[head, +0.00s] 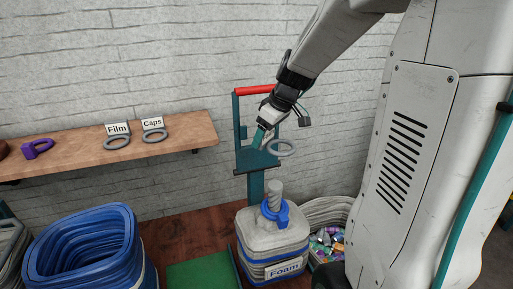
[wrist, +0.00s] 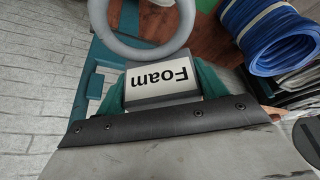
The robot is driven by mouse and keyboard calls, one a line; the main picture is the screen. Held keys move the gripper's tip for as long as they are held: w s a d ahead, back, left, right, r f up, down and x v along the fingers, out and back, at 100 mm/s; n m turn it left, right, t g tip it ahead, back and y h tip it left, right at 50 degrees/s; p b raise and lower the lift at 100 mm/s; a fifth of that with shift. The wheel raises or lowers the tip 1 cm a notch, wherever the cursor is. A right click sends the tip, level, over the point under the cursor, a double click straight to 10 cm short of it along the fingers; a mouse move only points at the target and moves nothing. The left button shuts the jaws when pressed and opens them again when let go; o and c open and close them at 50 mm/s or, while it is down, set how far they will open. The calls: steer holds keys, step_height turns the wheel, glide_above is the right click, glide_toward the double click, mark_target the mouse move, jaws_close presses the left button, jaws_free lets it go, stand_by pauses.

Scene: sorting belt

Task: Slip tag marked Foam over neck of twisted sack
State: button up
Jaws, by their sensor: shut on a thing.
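My gripper (head: 262,138) is shut on the tag marked Foam, a grey ring (head: 282,148) with a block behind it. In the wrist view the block's label (wrist: 163,76) reads Foam upside down, between the teal fingers (wrist: 162,92); the ring is cut off at the top edge. The twisted sack (head: 262,236) stands upright below, pale grey, with blue bands and a Foam label. Its twisted neck (head: 274,190) points up, with a blue collar (head: 283,214) around its base. The ring is in the air above the neck, apart from it.
A wooden shelf (head: 75,160) on the left holds the Film tag (head: 117,142), the Caps tag (head: 154,136) and a purple item (head: 38,148). A teal stand with a red bar (head: 256,90) rises behind the sack. A blue container (head: 85,250) stands left, a basket (head: 325,212) of bright scraps right.

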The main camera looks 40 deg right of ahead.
mark_target(261, 145)
steer(key=s+a+n+g+y, duration=0.1)
steer(key=n, duration=0.2)
steer(key=s+a+n+g, duration=0.1)
steer(key=a+n, duration=0.1)
steer(key=n, duration=0.2)
steer(key=s+a+n+g+y, duration=0.1)
steer(key=s+n, duration=0.1)
steer(key=n, duration=0.1)
steer(key=shift+s+a+f+n+y, duration=0.1)
steer(key=shift+a+f+n+y, duration=0.2)
steer(key=shift+n, duration=0.1)
step_height(261, 145, down, 18)
steer(key=n, duration=0.1)
steer(key=shift+s+a+r+g, duration=0.15)
steer(key=shift+s+a+g, duration=0.15)
steer(key=shift+g, duration=0.1)
stand_by(0.7)
steer(key=o, duration=1)
steer(key=shift+o, duration=0.2)
steer(key=v, duration=0.7)
steer(key=shift+d+r, duration=0.2)
steer(key=shift+r, duration=0.15)
